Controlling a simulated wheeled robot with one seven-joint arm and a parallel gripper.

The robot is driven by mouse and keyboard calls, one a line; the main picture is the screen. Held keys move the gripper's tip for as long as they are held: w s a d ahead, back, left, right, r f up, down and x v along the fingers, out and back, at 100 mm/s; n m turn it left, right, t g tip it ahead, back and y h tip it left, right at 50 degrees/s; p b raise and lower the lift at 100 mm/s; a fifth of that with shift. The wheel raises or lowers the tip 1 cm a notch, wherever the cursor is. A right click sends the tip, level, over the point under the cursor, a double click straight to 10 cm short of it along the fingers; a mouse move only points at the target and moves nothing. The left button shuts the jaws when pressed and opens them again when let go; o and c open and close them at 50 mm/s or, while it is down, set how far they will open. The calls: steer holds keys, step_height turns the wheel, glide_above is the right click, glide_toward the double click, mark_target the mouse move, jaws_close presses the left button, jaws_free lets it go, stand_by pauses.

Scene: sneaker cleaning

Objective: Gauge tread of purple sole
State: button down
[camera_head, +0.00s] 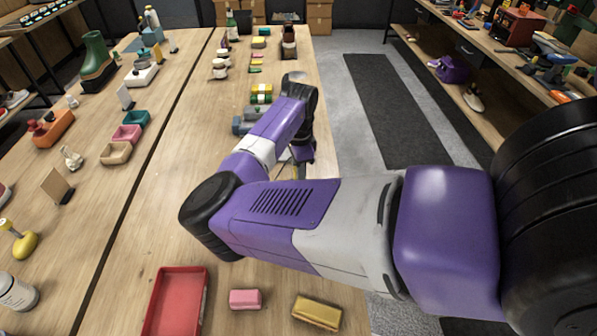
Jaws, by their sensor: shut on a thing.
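My purple-and-white arm reaches out over the wooden table. Its wrist bends down near the right edge of the table, and my gripper (297,158) points at the tabletop there. The forearm hides most of the gripper. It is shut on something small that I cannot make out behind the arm. I cannot pick out a purple sole on the table or a tread gauge. A purple item (452,68), perhaps a shoe, lies on the lower shelf of the right-hand bench, far from my gripper.
A red tray (176,301), a pink block (245,299) and a yellow block (317,312) lie on the near table. A blue-grey item (248,121) and a green-yellow sponge (262,92) lie beyond my forearm. A green boot (96,58) stands on the left table.

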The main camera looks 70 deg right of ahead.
steer(key=shift+f+b, duration=2.15)
steer(key=shift+f, duration=0.85)
steer(key=shift+s+f, duration=0.1)
steer(key=shift+f, duration=0.45)
steer(key=shift+r, duration=0.1)
step_height(320, 180, up, 5)
steer(key=p, duration=0.4)
steer(key=shift+r, duration=1)
stand_by(0.4)
